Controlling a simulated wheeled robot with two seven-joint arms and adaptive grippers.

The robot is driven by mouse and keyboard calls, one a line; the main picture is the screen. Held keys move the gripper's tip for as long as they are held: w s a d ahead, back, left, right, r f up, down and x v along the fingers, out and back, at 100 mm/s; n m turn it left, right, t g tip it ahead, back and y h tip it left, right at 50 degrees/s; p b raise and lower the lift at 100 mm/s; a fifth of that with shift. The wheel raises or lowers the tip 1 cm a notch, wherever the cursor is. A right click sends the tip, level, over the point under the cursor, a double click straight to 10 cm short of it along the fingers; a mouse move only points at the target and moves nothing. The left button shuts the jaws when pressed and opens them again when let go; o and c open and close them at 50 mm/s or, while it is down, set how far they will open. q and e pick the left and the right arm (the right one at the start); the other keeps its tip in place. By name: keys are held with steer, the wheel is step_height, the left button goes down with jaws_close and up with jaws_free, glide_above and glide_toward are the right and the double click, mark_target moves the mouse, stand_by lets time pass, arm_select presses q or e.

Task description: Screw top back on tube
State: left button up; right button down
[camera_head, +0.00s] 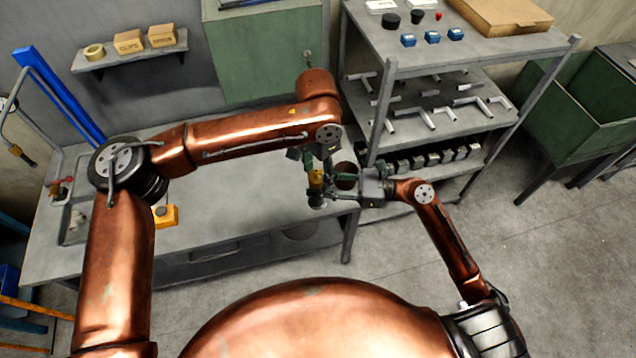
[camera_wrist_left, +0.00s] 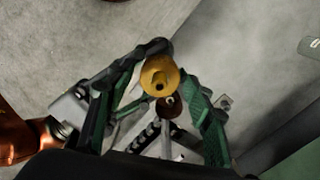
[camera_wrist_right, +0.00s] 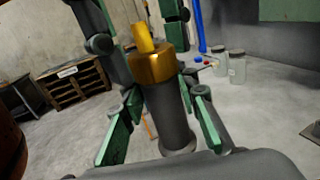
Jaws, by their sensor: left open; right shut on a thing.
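The tube (camera_wrist_right: 168,118) is dark grey and stands roughly upright between the green-padded fingers of my right gripper (camera_wrist_right: 160,125), which is shut on it. The yellow top (camera_wrist_right: 152,66), with a narrow knob, sits at the tube's upper end; I cannot tell how far it is threaded. In the head view the top (camera_head: 316,179) is held out near the bench's right end by my right gripper (camera_head: 340,188). My left gripper (camera_wrist_left: 165,72) is open above, its fingers on either side of the top (camera_wrist_left: 160,76). It also shows in the head view (camera_head: 318,160).
The grey workbench (camera_head: 225,215) lies below and to the left, with a yellow box (camera_head: 165,216) on it. A shelf rack (camera_head: 455,55) with pipe pieces stands close on the right. A green cabinet (camera_head: 262,50) is behind. Two glass jars (camera_wrist_right: 237,68) show in the right wrist view.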

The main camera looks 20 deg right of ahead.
arm_select(q)
steer(key=shift+f, duration=0.35)
steer(key=c, duration=1.2)
steer(key=o, duration=1.4)
steer(key=shift+r, duration=0.1)
step_height(320, 180, up, 12)
steer(key=shift+f, duration=0.1)
steer(key=shift+w, duration=0.1)
